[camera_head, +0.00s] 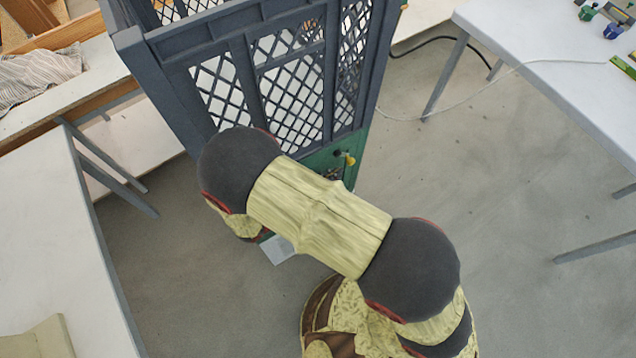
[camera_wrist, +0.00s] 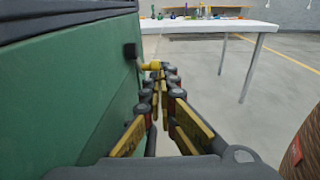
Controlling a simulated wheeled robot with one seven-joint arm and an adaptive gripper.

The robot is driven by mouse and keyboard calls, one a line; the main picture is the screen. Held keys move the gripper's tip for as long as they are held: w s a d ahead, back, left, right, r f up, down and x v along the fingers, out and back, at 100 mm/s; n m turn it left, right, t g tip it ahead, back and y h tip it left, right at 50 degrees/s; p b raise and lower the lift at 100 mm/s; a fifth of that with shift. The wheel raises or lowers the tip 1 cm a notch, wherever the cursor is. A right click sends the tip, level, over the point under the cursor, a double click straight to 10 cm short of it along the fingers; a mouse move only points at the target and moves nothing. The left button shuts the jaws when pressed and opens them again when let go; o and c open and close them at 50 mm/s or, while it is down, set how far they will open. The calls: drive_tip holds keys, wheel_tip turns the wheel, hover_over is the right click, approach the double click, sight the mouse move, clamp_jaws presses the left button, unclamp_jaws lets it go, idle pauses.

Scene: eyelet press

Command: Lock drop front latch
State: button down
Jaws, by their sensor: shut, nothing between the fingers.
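The latch has a yellow handle with a dark mount on the green lower panel (camera_head: 356,146) of a grey lattice-sided cabinet (camera_head: 240,52). In the head view the yellow handle (camera_head: 349,160) shows just past my arm. In the wrist view the dark mount (camera_wrist: 130,50) and the yellow handle (camera_wrist: 149,67) stick out from the green panel (camera_wrist: 85,85). My gripper (camera_wrist: 159,68) is shut and empty, its fingertips close beside the handle's end. I cannot tell whether they touch it. In the head view my arm hides my gripper.
A white table (camera_head: 560,60) with small items stands at the right. Another white table (camera_head: 50,240) is at the left front. A bench with a striped cloth (camera_head: 40,77) is at the upper left. The grey floor (camera_head: 480,190) right of the cabinet is largely open; a cable lies behind.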

sight(350, 164)
drive_tip(key=x, duration=0.2)
drive_tip(key=shift+w+d, duration=0.25)
drive_tip(key=shift+w+d+p, duration=0.35)
drive_tip(key=shift+d+p, duration=0.3)
drive_tip(key=shift+p, duration=0.5)
idle(1.0)
drive_tip(key=shift+w+d+p, duration=0.2)
drive_tip(key=shift+d+p, duration=0.15)
drive_tip(key=shift+p, duration=0.15)
drive_tip(key=shift+w+d+r, duration=0.1)
drive_tip(key=shift+w, duration=0.05)
idle(0.4)
idle(1.4)
drive_tip(key=f+v, duration=0.1)
drive_tip(key=v, duration=1.1)
drive_tip(key=shift+r, duration=0.4)
